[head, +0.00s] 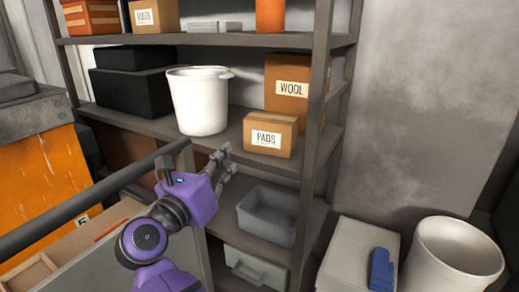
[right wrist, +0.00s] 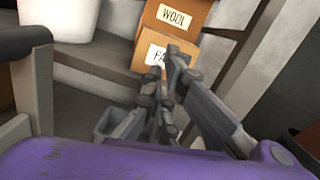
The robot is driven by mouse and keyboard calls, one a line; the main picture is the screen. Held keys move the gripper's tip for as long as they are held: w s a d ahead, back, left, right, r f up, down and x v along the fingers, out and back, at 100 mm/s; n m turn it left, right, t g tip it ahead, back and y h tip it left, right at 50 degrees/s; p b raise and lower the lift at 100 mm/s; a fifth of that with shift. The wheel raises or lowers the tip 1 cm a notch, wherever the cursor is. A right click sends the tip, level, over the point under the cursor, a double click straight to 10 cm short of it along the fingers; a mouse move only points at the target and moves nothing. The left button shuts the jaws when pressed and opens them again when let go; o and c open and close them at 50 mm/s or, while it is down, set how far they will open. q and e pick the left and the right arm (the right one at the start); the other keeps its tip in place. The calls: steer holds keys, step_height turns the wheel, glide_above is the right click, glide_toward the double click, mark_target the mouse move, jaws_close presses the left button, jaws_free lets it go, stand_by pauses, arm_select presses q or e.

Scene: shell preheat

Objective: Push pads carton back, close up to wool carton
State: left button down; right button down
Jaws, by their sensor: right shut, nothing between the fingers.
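The pads carton (head: 270,134) is a small brown box with a white PADS label, at the front of the middle shelf (head: 222,141). The taller wool carton (head: 287,84) stands behind it on the same shelf. In the head view I cannot tell whether the two touch. My right gripper (head: 225,155) is in front of the shelf edge, left of the pads carton and a little lower, apart from it. In the right wrist view the shut, empty fingers (right wrist: 170,88) cover part of the pads carton (right wrist: 151,48), with the wool carton (right wrist: 174,18) behind. My left gripper is not in view.
A white bucket (head: 199,101) stands left of the pads carton on the shelf. A grey bin (head: 267,215) sits on the shelf below. The right shelf post (head: 316,110) is close to the cartons.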

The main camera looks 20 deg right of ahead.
step_height(320, 180, down, 2)
steer(key=m+g, duration=0.1)
steer(key=m, duration=0.1)
steer(key=p, duration=0.3)
glide_toward(266, 142)
steer(key=x, duration=0.5)
steer(key=shift+w+d+r, duration=0.1)
steer(key=shift+w+r, duration=0.15)
steer(key=shift+w+d+f, duration=0.1)
steer(key=shift+w+d, duration=0.3)
steer(key=shift+d, duration=0.1)
steer(key=x, duration=0.3)
steer(key=b+x, duration=0.1)
steer(key=x, duration=0.2)
steer(key=shift+f, duration=0.2)
steer(key=shift+w+d, duration=0.1)
steer(key=shift+d, duration=0.05)
